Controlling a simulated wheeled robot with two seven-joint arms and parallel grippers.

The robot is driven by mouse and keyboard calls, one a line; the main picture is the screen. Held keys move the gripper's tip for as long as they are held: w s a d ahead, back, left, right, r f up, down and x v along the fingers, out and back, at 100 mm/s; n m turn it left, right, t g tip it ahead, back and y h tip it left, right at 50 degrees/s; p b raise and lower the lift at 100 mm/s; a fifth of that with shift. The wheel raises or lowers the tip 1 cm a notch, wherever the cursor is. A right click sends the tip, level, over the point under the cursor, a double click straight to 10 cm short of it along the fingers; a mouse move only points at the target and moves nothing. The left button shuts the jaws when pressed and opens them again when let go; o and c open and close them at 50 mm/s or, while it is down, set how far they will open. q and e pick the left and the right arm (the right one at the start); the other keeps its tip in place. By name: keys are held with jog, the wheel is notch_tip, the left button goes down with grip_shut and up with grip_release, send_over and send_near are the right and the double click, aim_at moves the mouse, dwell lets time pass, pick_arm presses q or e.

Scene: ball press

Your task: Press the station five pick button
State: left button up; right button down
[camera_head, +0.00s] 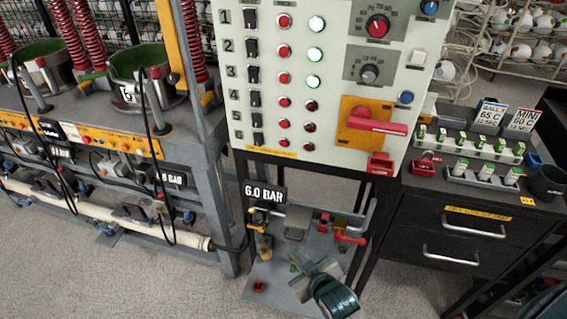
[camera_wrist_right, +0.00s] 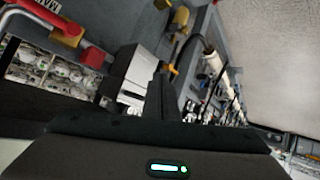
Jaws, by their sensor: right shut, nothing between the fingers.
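The white control panel (camera_head: 335,140) has numbered rows, each with a black switch. In row five stand a black switch (camera_head: 256,120), a red round button (camera_head: 284,123) and a darker red round piece (camera_head: 310,127). The upper three rows show lit green rounds; row five shows none. I cannot read which round is the pick button. My right gripper (camera_head: 308,270) is low in front of the panel stand, well below row five and touching no button. Its fingers show shut and empty in the right wrist view (camera_wrist_right: 161,98). My left gripper is out of view.
A red handle on a yellow plate (camera_head: 368,127) juts from the panel's lower right. A 6.0 BAR sign (camera_head: 265,194) and valves with red handles (camera_head: 350,238) sit below. A dark drawer cabinet (camera_head: 470,225) stands right, a press bench (camera_head: 90,135) left.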

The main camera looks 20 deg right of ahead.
aim_at(284, 124)
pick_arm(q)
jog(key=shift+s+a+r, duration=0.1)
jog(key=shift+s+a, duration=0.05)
pick_arm(e)
jog(key=w+a+r+n+t+y, duration=0.1)
jog(key=w+r+t, duration=0.2)
jog(key=r, duration=0.7)
jog(key=w+a+r+n+t, duration=0.1)
jog(key=w+r+t, duration=0.2)
jog(key=r, duration=0.7)
jog(key=w+a+r+n+t+y, duration=0.1)
jog(key=w+r+t, duration=0.2)
jog(key=r, duration=0.7)
jog(key=shift+w+a+n+t+y, duration=0.15)
jog(key=shift+w+n+t+y, duration=0.2)
jog(key=shift+w, duration=0.5)
jog(key=shift+w, duration=0.15)
